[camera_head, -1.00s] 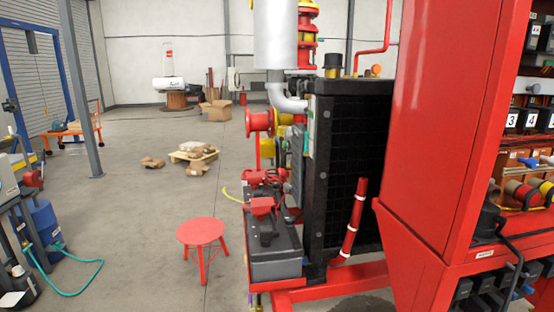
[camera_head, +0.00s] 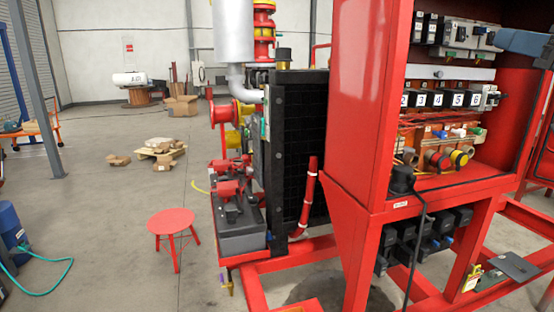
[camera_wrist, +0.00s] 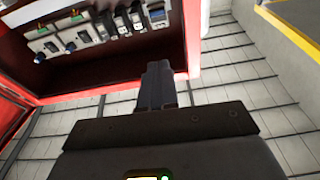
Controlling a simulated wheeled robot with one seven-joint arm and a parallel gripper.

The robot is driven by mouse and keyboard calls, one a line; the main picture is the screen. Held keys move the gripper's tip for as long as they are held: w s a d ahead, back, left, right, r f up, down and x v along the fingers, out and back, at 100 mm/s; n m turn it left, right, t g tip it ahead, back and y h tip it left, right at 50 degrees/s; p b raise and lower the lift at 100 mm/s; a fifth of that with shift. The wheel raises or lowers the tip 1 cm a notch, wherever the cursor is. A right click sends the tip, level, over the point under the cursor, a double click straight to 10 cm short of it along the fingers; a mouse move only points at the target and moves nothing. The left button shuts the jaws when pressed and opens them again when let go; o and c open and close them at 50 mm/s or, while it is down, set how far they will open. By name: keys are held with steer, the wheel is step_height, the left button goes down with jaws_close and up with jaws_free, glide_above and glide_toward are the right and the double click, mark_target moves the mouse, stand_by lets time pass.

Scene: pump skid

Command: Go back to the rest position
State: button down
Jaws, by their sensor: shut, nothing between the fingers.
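My gripper (camera_wrist: 160,84) shows in the wrist view with its dark fingers together and nothing between them. It is in front of the open red cabinet, whose red edge (camera_wrist: 192,40) shows beside the fingertips. Breakers and switches (camera_wrist: 75,36) line the cabinet's inside at the upper left of that view. The fingers appear apart from the cabinet, though the exact gap is hard to tell. In the head view the red cabinet (camera_head: 365,100) stands at the right, with its numbered row (camera_head: 440,98) in sight. My gripper's fingers cannot be made out there.
A black radiator block (camera_head: 290,130) and a grey box (camera_head: 240,235) stand left of the cabinet on the red skid frame (camera_head: 300,257). A red stool (camera_head: 171,222) stands on the floor. Cartons lie on a pallet (camera_head: 175,152) farther back.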

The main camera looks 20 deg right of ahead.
steer(key=a+f+m+h, duration=0.2)
steer(key=a+f+m, duration=0.1)
steer(key=f, duration=0.6)
steer(key=a+f+m+h, duration=0.1)
steer(key=a+f+m, duration=0.2)
steer(key=f, duration=0.6)
steer(key=s+a+f+m+g+h, duration=0.1)
steer(key=s+a+f, duration=0.25)
steer(key=f, duration=0.35)
steer(key=s+a+f+g, duration=0.1)
steer(key=s+a+f, duration=0.25)
steer(key=f, duration=0.35)
steer(key=s+a+f+n+g, duration=0.2)
steer(key=s+a+f, duration=0.5)
steer(key=s+f, duration=0.3)
steer(key=s+a+n+g+y, duration=0.1)
steer(key=s+n, duration=0.4)
steer(key=s, duration=1.2)
steer(key=shift+s+a+f+g+y, duration=0.3)
steer(key=shift+a+y, duration=0.55)
steer(key=shift+y, duration=0.25)
